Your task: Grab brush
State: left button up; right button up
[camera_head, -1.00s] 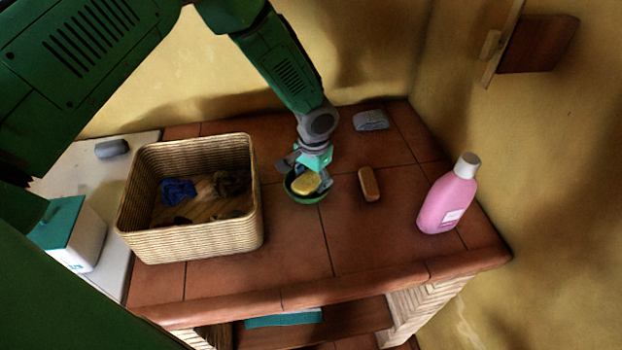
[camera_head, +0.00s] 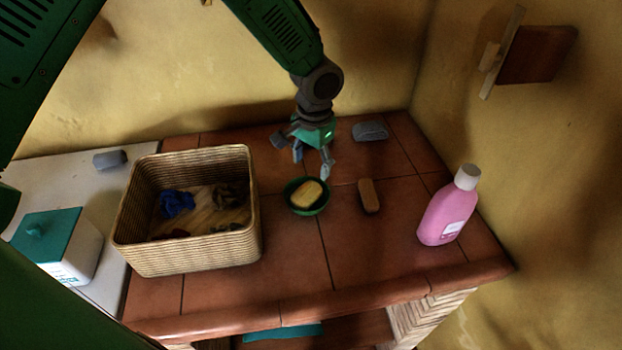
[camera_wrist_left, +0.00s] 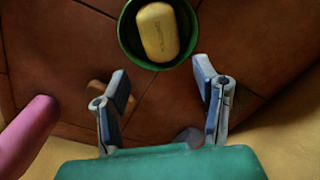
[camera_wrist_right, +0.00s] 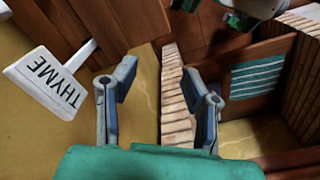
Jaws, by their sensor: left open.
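A small brown block-like piece (camera_head: 369,195), which looks like the brush, lies on the tiled counter right of a green bowl (camera_head: 293,206). Its bristles cannot be made out. In the left wrist view the brown piece (camera_wrist_left: 97,87) is partly hidden behind a finger. The bowl holds a yellow soap bar (camera_head: 307,194). My left gripper (camera_head: 304,158) is open and empty, just behind the bowl and left of the brown piece. It also shows in the left wrist view (camera_wrist_left: 161,80). My right gripper (camera_wrist_right: 158,76) is open and empty, away from the counter top.
A wicker basket (camera_head: 190,251) with cloths stands at left. A pink bottle (camera_head: 447,212) stands at right. A grey piece (camera_head: 370,131) lies behind the brown one. The counter's front is clear. A THYME sign (camera_wrist_right: 48,78) is beside my right gripper.

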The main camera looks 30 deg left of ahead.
aim_at(371, 200)
jog(key=k+l, duration=0.2)
jog(key=k, duration=0.3)
jog(key=k+l, duration=0.15)
jog(key=k, duration=0.3)
